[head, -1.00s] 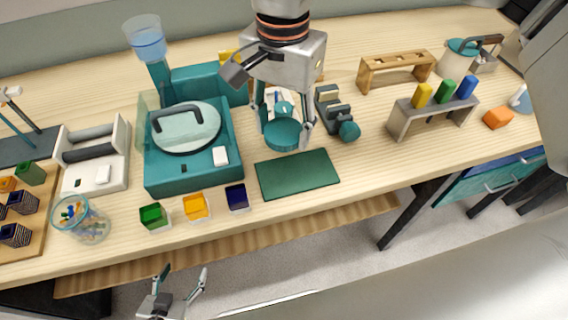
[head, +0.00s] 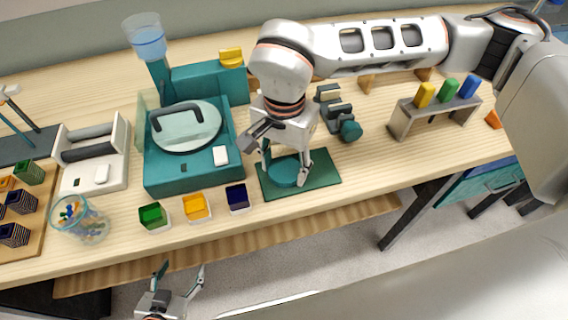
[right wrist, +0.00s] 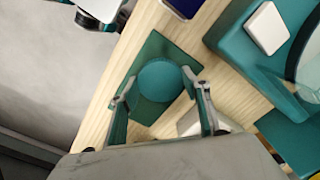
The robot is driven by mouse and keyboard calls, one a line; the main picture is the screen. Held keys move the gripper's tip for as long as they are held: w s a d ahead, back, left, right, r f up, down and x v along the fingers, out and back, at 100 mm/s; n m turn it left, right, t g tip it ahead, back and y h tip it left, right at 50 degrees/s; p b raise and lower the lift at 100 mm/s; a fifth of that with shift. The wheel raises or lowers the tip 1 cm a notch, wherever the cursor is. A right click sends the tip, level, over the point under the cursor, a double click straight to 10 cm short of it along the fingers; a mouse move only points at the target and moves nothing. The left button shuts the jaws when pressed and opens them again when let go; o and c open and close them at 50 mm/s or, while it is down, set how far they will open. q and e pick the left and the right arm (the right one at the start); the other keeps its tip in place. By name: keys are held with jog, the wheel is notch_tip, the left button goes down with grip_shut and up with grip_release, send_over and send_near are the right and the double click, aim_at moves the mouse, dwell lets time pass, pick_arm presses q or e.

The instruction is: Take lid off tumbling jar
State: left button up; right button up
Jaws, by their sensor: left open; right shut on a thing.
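A round teal lid (head: 286,172) is between the fingers of my right gripper (head: 286,170), which is shut on it. It is over the dark green mat (head: 324,170); I cannot tell whether it touches the mat. In the right wrist view the lid (right wrist: 160,82) shows as a flat teal disc, with a finger on either side. No tumbling jar body can be made out; my right gripper and arm hide part of the table behind the mat. My left gripper (head: 180,277) is open and empty, in front of the table's front edge.
A teal machine with a round lid (head: 187,128) stands left of the mat. Small green, yellow and blue boxes (head: 197,207) line the front. A clear cup of coloured pieces (head: 82,222) is at left. A dark device with a teal knob (head: 350,130) is behind right.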

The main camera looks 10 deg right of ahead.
aim_at(284, 170)
jog(key=o, duration=1.2)
jog(key=shift+f, duration=0.1)
jog(key=shift+o, duration=0.2)
jog(key=shift+r, duration=0.4)
notch_tip(284, 170, up, 12)
jog(key=shift+f, duration=0.2)
